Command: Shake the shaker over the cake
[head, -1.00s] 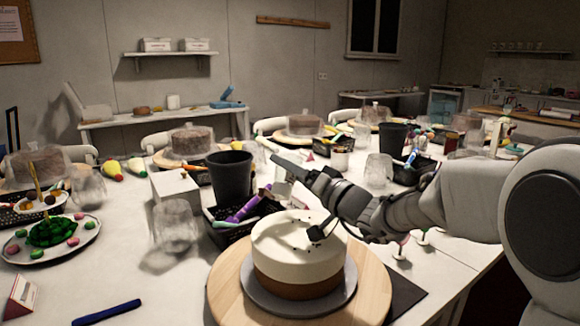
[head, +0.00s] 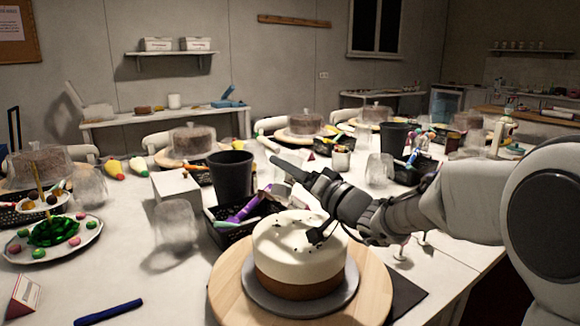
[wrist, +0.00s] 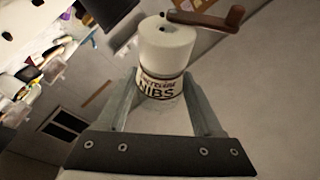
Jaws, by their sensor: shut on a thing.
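My gripper (wrist: 160,88) is shut on a white shaker (wrist: 165,48) with dark lettering that reads "NIBS". In the wrist view the shaker's end with a dark hole points away from my gripper, towards the top of the picture. In the head view my gripper (head: 285,168) reaches in from the right, above the back of the cake. The shaker is hard to make out there. The cake (head: 300,265) has a white upper layer and a brown lower layer. Several dark specks lie on its top. It stands on a grey disc (head: 262,294) on a round wooden turntable (head: 230,290).
A black cup (head: 231,176) and a black tray (head: 228,236) with coloured tubes stand behind the cake to the left.

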